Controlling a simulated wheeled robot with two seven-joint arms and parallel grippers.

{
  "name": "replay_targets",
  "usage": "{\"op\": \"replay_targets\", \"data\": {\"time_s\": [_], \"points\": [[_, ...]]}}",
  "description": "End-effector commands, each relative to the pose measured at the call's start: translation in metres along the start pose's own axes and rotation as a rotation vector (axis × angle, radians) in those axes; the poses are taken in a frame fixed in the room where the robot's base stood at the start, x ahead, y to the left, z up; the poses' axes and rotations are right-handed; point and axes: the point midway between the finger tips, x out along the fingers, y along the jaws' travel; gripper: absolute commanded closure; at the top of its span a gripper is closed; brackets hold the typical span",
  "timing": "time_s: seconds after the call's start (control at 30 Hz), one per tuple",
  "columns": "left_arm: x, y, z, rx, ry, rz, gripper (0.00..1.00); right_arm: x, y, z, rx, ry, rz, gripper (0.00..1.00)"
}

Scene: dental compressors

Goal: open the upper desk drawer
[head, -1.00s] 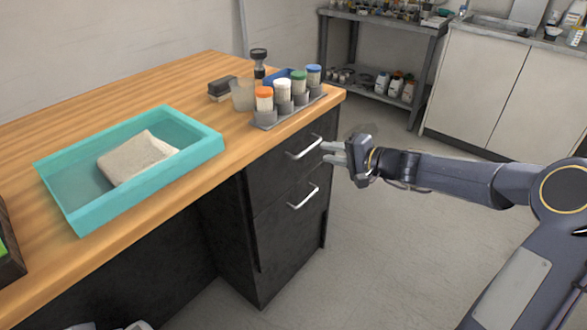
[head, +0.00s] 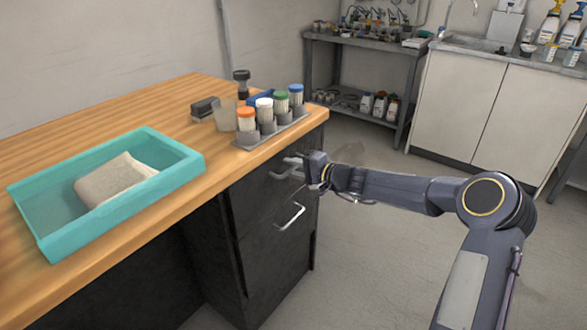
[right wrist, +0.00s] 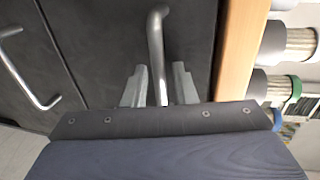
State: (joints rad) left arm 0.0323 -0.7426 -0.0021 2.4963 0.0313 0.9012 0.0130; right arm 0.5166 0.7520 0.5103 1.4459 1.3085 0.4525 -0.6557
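The upper desk drawer (head: 252,197) has a dark front under the wooden top and looks shut. Its silver bar handle (right wrist: 155,35) runs down the middle of the right wrist view. My right gripper (head: 296,167) is at this handle in the head view and partly hides it. In the right wrist view, the two fingers of my right gripper (right wrist: 160,86) stand apart, one on each side of the handle's near end, with narrow gaps showing. The lower drawer's handle (head: 291,217) is below, and it also shows at the left of the right wrist view (right wrist: 28,72). My left gripper is not in view.
The desk top (head: 180,100) holds a teal tray (head: 107,226) with a folded cloth (head: 115,180), and a grey rack (head: 272,132) of capped containers near the edge above the drawer. Open floor (head: 380,260) lies right of the desk. A shelf and cabinets stand behind.

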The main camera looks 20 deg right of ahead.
Motion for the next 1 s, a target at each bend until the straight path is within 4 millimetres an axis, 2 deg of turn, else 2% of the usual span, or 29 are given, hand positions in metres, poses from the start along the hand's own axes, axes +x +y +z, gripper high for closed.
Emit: {"op": "replay_targets", "data": {"time_s": [0.07, 0.27, 0.57, 0.73, 0.87, 1.0], "points": [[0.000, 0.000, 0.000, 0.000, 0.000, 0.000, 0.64, 0.000, 0.000, 0.000, 0.000, 0.000, 0.000, 0.75], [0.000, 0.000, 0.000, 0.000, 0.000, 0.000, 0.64, 0.000, 0.000, 0.000, -0.001, 0.000, 0.000, 1.00], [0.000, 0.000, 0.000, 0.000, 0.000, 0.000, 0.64, -0.001, 0.000, 0.000, -0.001, 0.000, 0.001, 1.00], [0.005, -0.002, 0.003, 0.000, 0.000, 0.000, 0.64, -0.008, 0.004, 0.000, -0.002, 0.001, 0.001, 1.00], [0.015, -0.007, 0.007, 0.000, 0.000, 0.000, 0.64, -0.024, 0.009, 0.000, -0.003, 0.002, 0.002, 1.00], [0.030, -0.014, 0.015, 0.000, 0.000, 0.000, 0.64, -0.052, 0.017, -0.001, -0.006, 0.005, 0.003, 1.00]]}}
